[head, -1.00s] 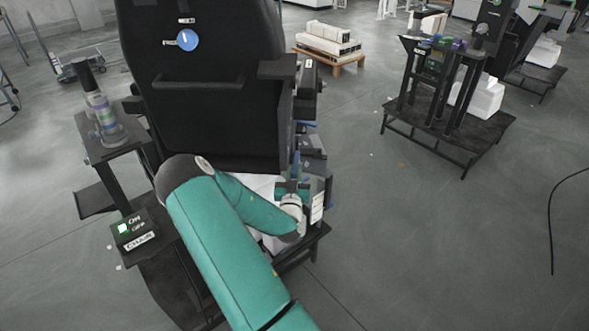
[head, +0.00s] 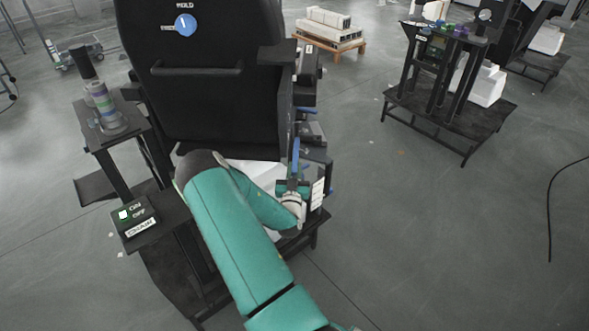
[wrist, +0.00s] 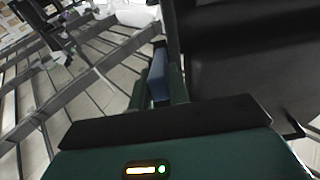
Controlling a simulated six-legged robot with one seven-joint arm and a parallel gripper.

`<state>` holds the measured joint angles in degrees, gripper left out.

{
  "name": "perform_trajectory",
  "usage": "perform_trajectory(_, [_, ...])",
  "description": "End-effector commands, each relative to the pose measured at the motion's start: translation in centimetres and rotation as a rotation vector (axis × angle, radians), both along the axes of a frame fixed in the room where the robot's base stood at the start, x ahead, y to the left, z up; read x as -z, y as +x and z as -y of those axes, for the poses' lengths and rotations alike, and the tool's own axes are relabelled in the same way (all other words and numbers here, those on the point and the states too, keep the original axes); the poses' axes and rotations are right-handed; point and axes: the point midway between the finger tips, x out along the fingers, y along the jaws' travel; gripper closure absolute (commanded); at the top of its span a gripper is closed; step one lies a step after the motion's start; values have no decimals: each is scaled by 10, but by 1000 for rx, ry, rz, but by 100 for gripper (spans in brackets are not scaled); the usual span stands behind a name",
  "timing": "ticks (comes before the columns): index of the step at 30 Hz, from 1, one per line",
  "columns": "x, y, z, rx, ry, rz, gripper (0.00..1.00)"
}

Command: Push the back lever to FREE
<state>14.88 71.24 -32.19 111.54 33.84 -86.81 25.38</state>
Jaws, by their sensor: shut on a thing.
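A blue lever (head: 295,158) stands close to upright at the right side of the black machine in the head view. I cannot read a FREE mark at the lever.
The black machine housing (head: 205,75) with a blue knob (head: 185,26) rises left of the lever. A switch box (head: 136,216) and a stacked signal lamp (head: 104,105) stand further left. The floor to the right is clear up to another stand (head: 450,105).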

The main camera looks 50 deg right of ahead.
Motion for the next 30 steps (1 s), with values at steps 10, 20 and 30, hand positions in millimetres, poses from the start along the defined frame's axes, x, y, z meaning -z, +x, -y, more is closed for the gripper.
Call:
perform_trajectory(10, [4, -1, -1, 1, 9, -7, 70])
perform_trajectory(20, [2, -1, -1, 0, 3, -2, 60])
perform_trajectory(30, [12, -23, -36, 0, 6, -6, 60])
